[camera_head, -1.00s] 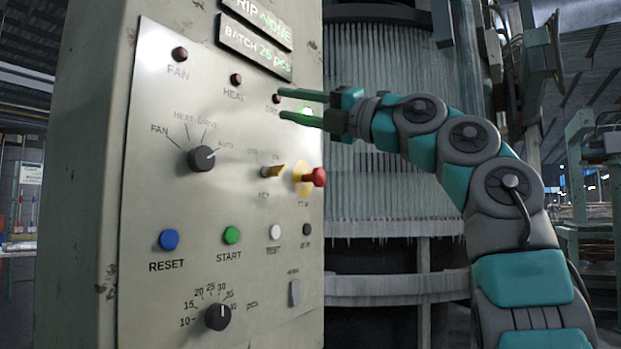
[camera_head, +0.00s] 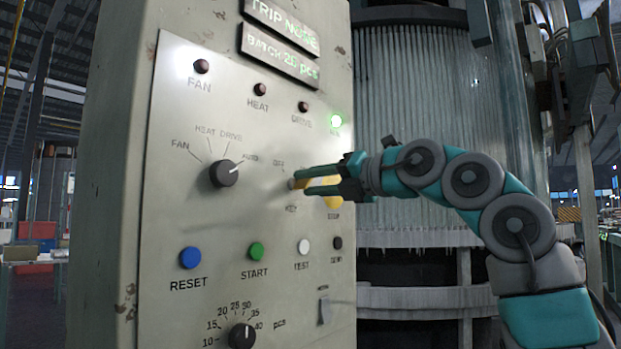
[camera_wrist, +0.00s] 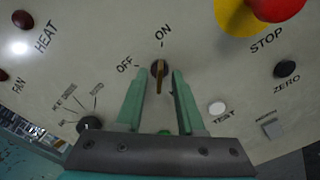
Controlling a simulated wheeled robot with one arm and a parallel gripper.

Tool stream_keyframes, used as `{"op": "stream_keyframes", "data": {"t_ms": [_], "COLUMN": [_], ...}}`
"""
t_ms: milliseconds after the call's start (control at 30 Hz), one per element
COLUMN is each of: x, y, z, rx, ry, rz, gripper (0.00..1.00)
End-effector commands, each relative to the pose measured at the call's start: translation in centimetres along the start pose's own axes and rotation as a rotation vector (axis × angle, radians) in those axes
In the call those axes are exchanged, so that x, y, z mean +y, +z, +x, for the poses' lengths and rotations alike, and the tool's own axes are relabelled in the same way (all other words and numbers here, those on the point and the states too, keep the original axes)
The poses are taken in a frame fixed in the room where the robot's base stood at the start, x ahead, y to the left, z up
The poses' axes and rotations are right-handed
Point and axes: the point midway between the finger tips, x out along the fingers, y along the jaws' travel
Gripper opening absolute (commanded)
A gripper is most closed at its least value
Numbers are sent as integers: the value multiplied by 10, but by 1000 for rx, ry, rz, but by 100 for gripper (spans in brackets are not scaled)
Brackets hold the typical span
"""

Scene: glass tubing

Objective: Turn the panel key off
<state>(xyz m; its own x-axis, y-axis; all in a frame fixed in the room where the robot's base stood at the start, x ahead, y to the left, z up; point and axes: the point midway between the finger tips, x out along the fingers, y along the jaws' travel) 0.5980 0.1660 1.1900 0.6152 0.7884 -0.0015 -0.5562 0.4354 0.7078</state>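The panel key (camera_wrist: 160,80) is a brass key switch on the upright control panel, with labels OFF and ON around it. In the wrist view its handle lies in line with the ON label, not OFF. My gripper (camera_wrist: 162,76) is open, with one green finger on each side of the key and a gap showing on both sides. In the head view my gripper (camera_head: 298,182) reaches in from the right at the key (camera_head: 296,183), which the fingers largely hide.
The red stop button on a yellow collar (camera_wrist: 262,10) sits close to the right of the key; my fingers hide much of it in the head view. A selector knob (camera_head: 223,173), green start button (camera_head: 256,251) and white test button (camera_head: 304,246) are nearby.

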Motion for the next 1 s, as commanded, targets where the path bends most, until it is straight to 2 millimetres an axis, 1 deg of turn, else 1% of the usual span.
{"op": "stream_keyframes", "data": {"t_ms": [100,333,367,667,700,1000], "x": [0,0,0,0,0,0], "y": [0,0,0,0,0,0], "z": [5,5,5,5,5,5], "rx": [-1,-1,-1,-1,-1,-1], "ry": [0,1,1,1,1,1], "rz": [0,-1,0,0,0,-1], "gripper": [38,38,35,2,0,0]}}
